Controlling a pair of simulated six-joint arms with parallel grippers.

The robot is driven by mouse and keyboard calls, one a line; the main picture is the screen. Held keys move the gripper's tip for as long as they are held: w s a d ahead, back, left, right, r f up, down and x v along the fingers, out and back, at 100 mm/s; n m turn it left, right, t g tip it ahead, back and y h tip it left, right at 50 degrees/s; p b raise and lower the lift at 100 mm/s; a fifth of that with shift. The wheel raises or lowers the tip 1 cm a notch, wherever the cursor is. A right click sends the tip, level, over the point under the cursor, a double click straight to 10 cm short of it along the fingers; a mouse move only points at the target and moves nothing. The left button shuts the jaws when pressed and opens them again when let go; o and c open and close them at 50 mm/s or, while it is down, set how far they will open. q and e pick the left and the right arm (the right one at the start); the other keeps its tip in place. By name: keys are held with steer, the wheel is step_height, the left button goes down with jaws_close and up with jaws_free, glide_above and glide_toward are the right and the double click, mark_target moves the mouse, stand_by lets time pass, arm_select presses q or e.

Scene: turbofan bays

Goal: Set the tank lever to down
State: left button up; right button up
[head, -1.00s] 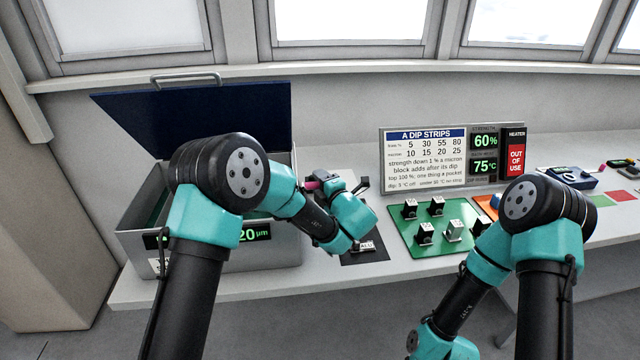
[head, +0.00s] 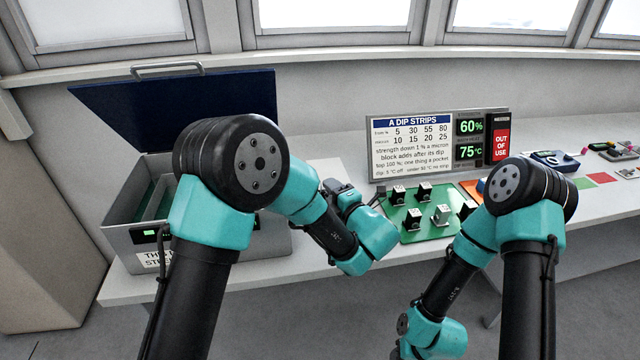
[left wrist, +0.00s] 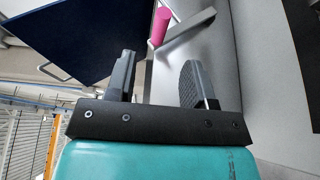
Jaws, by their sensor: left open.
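The tank is a grey box (head: 276,243) with its dark blue lid (head: 235,100) raised, at the left of the head view. In the left wrist view a pink grip (left wrist: 160,25) on a flat metal bar (left wrist: 187,34), apparently the tank lever, stands beyond the fingertips beside the blue lid. The lever is hidden behind my left arm in the head view, and I cannot tell its setting. My left gripper (left wrist: 158,64) is open and empty, apart from the lever; it also shows over the bench right of the tank (head: 352,188). My right gripper is out of view.
A green board (head: 425,232) with several small blocks lies right of my left gripper. A sign (head: 415,150) and a heater panel (head: 500,150) stand behind it. My right arm is in front of the board. A blue device (head: 556,160) sits further right.

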arm_select(q)
steer(key=v, duration=0.5)
steer(key=shift+s+d, duration=0.2)
steer(key=shift+s, duration=0.05)
